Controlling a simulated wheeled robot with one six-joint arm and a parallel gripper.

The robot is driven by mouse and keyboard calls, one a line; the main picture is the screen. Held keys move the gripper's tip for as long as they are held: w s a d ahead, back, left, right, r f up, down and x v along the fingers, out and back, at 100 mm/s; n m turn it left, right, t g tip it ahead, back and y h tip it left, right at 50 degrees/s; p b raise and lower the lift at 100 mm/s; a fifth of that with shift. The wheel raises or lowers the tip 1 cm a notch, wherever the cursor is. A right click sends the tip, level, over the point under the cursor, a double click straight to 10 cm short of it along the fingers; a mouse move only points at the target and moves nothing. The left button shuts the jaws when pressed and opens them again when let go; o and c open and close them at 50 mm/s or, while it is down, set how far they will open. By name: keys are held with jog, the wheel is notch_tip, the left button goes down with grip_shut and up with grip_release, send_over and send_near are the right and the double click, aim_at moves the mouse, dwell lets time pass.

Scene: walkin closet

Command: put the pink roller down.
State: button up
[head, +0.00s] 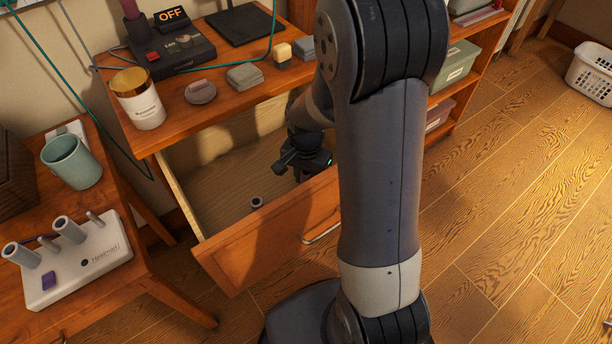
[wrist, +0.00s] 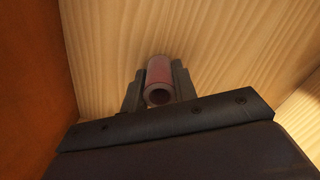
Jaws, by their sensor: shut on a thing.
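The pink roller (wrist: 158,72) is a small hollow tube, seen in the wrist view with its open end toward the camera. My gripper (wrist: 157,92) is shut on it, one dark finger on each side. Pale wood lies behind the roller; whether it touches the wood I cannot tell. In the head view my gripper (head: 287,163) is inside the open drawer (head: 262,240) of the wooden table. The held roller cannot be made out there. Another small tube (head: 257,202) stands in the drawer near its front panel.
A white holder (head: 100,258) with several grey rollers and a green mug (head: 71,162) are on the left table. A candle jar (head: 137,98), a device reading OFF (head: 170,50) and small blocks crowd the tabletop above the drawer. The drawer's left floor (head: 215,195) is clear.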

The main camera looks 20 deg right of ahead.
jog(key=shift+f, duration=0.15)
jog(key=o, duration=1)
jog(key=shift+c, duration=0.2)
notch_tip(320, 180, up, 12)
jog(key=p, duration=0.2)
jog(key=shift+r, duration=0.2)
